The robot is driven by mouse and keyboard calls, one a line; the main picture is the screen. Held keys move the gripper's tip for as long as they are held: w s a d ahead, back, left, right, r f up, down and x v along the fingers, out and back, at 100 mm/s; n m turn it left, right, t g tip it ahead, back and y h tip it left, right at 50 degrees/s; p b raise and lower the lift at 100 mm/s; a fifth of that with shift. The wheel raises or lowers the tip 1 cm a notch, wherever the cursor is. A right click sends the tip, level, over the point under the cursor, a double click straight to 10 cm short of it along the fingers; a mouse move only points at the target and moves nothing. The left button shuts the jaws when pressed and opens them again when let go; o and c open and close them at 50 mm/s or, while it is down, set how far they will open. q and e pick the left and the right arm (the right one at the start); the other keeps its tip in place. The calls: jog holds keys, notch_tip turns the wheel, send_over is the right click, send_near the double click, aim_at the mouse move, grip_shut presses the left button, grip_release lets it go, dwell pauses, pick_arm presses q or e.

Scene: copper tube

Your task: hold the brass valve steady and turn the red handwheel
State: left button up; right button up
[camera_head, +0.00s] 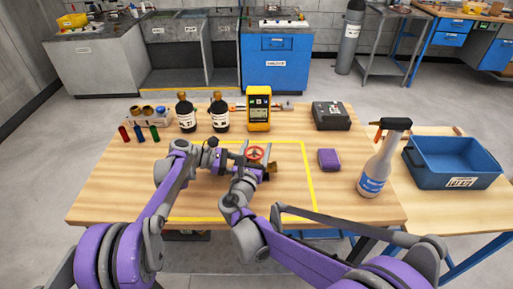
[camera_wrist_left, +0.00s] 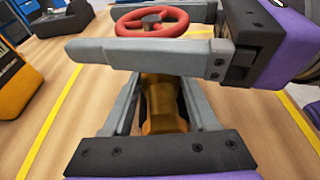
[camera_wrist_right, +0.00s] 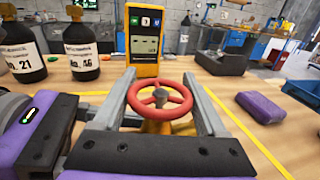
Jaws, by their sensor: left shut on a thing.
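The red handwheel (camera_head: 255,153) sits on top of the brass valve (camera_wrist_left: 160,105), near the middle of the wooden table. In the left wrist view the handwheel (camera_wrist_left: 150,22) is above the valve body. My left gripper (camera_wrist_left: 160,95) is shut on the brass body, one finger on each side. My right gripper (camera_wrist_right: 160,95) is open, with its fingers on either side of the handwheel (camera_wrist_right: 161,96). Whether either finger touches the rim I cannot tell. In the head view my arms hide most of the valve.
A yellow meter (camera_head: 259,110) stands behind the valve, near two dark bottles (camera_head: 187,113). A purple block (camera_head: 329,159), a black box (camera_head: 331,115) and a spray bottle (camera_head: 377,170) are to the right. A blue bin (camera_head: 452,165) is farther right. Yellow tape (camera_head: 307,170) marks the work area.

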jog(key=c, duration=0.6)
jog(key=n+y, duration=0.1)
jog(key=y, duration=0.1)
jog(key=n+y, duration=0.2)
jog(key=y, duration=0.1)
jog(key=shift+a+r+n+t+y, duration=0.15)
jog(key=shift+a+n+t+y, duration=0.15)
jog(key=shift+a+t, duration=0.1)
jog(key=shift+a+n+y, duration=0.15)
jog(key=shift+n+y, duration=0.35)
jog(key=shift+y, duration=0.3)
jog(key=o, duration=1.3)
jog(key=shift+s, duration=0.1)
jog(key=s, duration=0.4)
jog(key=s+d, duration=0.1)
jog(key=s, duration=0.2)
jog(key=s+d, duration=0.1)
jog(key=s, duration=0.3)
jog(key=shift+s, duration=0.35)
